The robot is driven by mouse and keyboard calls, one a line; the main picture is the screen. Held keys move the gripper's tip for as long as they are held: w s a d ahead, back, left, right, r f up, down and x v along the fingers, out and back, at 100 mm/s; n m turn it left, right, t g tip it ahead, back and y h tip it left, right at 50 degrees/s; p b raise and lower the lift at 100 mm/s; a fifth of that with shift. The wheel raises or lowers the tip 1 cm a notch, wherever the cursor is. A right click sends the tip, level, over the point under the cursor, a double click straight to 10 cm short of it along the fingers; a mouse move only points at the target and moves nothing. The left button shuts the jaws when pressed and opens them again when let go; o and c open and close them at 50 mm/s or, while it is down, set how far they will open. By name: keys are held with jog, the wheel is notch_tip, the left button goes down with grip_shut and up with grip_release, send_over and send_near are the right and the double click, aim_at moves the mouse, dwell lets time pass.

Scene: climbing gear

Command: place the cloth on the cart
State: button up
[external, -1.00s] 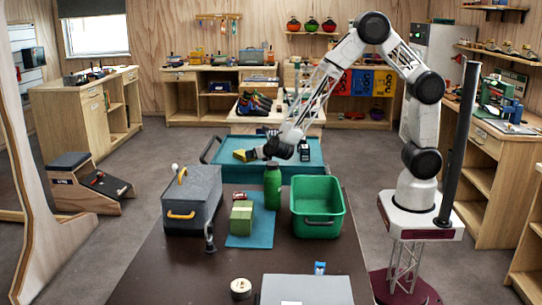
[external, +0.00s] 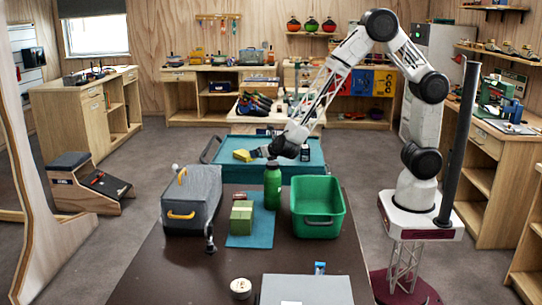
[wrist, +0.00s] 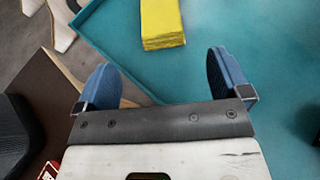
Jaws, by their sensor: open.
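The cloth (external: 243,155) is a yellow folded strip or block lying on the teal top of the cart (external: 316,157), near its left side. In the wrist view the cloth (wrist: 161,22) lies flat on the teal cart surface (wrist: 265,35), beyond my fingertips and apart from them. My gripper (external: 256,153) is just right of the cloth, low over the cart. In the wrist view its two blue fingers (wrist: 163,72) are spread with nothing between them. The cloth's far end is cut off in the wrist view.
The dark table in front holds a grey case (external: 192,205), a green bottle (external: 272,186), a green block (external: 241,217) on a teal mat (external: 262,232), a green bin (external: 318,222) and a grey panel (external: 306,290). A workbench (external: 275,118) stands behind the cart.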

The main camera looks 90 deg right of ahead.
jog(key=s+d+r+m+g, duration=0.2)
jog(key=s+r+m+g, duration=0.1)
jog(key=s+r+m, duration=0.55)
jog(key=s+d+r+m+g, duration=0.25)
jog(key=s+r+m, duration=0.3)
jog(key=s, duration=0.55)
jog(key=s+a+r+m+y, duration=0.2)
jog(key=s+a+m+y, duration=0.1)
jog(key=s, duration=0.5)
jog(key=s+a+r+m+g+y, duration=0.1)
jog(key=s+a+r+m+y, duration=0.2)
jog(key=s+m, duration=0.2)
jog(key=s+a+r+m+y, duration=0.3)
jog(key=s+a+m, duration=0.1)
jog(key=s, duration=0.7)
jog(key=shift+s+m+y, duration=0.15)
jog(key=shift+m+y, duration=0.15)
jog(key=shift+m, duration=0.3)
